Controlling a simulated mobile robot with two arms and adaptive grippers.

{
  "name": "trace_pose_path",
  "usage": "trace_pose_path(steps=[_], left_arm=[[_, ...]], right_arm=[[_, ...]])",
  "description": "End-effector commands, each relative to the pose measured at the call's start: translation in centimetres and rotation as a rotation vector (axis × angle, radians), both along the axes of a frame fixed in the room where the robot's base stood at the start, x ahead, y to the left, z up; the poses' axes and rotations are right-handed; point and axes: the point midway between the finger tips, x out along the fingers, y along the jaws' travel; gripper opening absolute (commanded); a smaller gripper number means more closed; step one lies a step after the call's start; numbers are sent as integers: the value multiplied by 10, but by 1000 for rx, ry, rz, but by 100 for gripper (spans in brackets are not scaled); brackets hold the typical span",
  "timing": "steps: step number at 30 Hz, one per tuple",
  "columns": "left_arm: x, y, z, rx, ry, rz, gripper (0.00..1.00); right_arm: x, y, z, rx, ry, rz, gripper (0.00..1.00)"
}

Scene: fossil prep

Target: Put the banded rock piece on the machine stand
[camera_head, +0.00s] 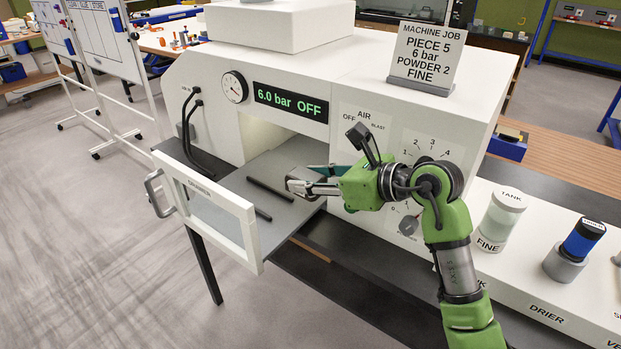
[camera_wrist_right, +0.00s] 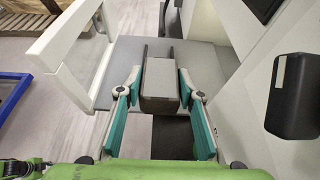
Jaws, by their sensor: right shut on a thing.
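My right gripper (camera_head: 312,183) reaches in from the right at the open front of the white machine (camera_head: 215,75). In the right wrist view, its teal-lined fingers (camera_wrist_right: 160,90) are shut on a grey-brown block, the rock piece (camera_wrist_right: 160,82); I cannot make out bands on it. Two dark parallel bars (camera_head: 270,190), seemingly the stand, lie on the grey chamber floor (camera_head: 238,184). In the right wrist view the bars (camera_wrist_right: 171,55) run away just beyond the piece. Whether the piece touches them I cannot tell. My left gripper is in neither view.
The chamber door (camera_head: 250,235) hangs open at the front left. The machine panel reads 6.0 bar OFF (camera_head: 290,102). A job card (camera_head: 427,58) on top names piece 5, 6 bar, powder 2, fine. A powder tank (camera_head: 500,220) and a drier (camera_head: 575,250) stand at the right.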

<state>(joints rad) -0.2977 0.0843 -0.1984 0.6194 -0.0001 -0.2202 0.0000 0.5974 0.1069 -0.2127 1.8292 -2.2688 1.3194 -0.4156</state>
Motion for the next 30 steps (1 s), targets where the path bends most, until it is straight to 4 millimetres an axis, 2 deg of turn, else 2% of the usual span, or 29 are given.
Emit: trace_pose_path(steps=[8,14,20,27,30], left_arm=[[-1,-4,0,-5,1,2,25],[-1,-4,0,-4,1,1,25],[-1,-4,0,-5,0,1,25],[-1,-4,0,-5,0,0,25],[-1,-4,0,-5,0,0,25]], right_arm=[[-21,-20,-7,0,-2,-1,4],[-48,-47,-19,-4,0,-1,4],[-87,-82,-33,-7,3,2,4],[-149,-139,-56,-7,7,4,4],[-166,-155,-61,-2,5,4,4]])
